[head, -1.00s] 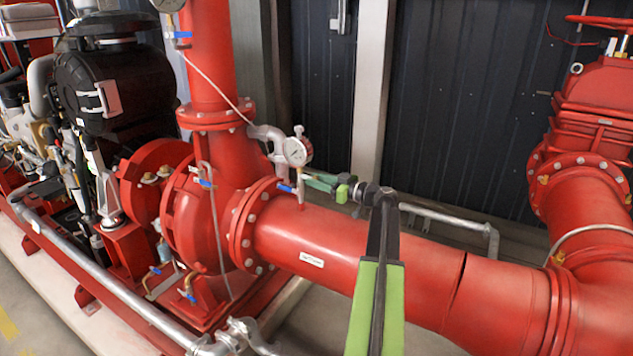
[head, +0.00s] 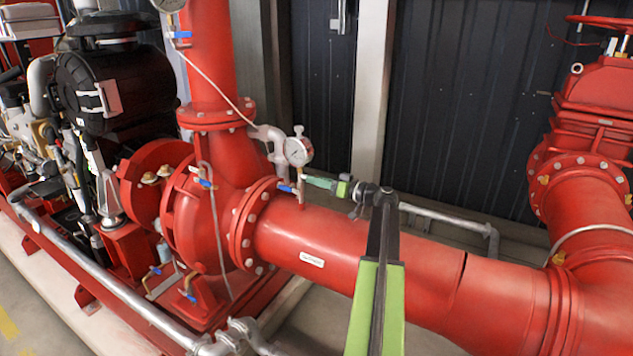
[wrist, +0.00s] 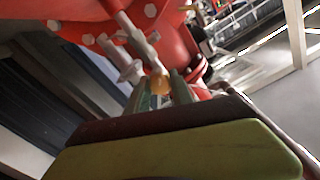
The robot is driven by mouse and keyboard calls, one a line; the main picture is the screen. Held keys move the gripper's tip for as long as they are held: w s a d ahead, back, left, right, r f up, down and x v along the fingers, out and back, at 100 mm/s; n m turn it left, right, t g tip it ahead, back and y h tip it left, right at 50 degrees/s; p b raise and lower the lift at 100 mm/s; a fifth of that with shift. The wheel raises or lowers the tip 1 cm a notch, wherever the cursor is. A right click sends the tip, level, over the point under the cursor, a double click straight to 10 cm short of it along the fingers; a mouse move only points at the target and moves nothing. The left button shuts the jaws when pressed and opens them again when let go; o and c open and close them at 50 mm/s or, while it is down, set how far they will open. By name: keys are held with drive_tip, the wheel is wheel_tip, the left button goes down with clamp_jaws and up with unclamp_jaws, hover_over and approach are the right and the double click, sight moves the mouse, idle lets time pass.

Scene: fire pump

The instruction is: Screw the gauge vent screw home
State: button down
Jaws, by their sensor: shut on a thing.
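A blue-handled valve (head: 287,188) sits on the stem below the dial. My gripper (head: 309,181) reaches in from the right, its tips at the stem just under the gauge. In the wrist view, my gripper (wrist: 160,90) is shut on a small brass-coloured piece (wrist: 160,82), which appears to be the vent screw. The fingers hide its sides, and its thread cannot be seen. In the head view the screw is too small to make out.
A bolted flange (head: 250,225) and the pump casing lie left of the gauge. A thin grey line (head: 215,85) runs down toward the gauge. A grey pipe (head: 450,217) runs behind my arm. Dark wall panels (head: 460,100) stand behind, with open space before them.

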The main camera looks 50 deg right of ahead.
drive_tip(key=m, duration=1.1)
drive_tip(key=shift+f, duration=0.1)
drive_tip(key=m, duration=0.3)
drive_tip(key=shift+m, duration=0.3)
drive_tip(key=m, duration=0.3)
drive_tip(key=shift+m, duration=0.3)
drive_tip(key=m, duration=0.3)
drive_tip(key=shift+m, duration=0.4)
drive_tip(key=m, duration=0.3)
drive_tip(key=shift+m, duration=2)
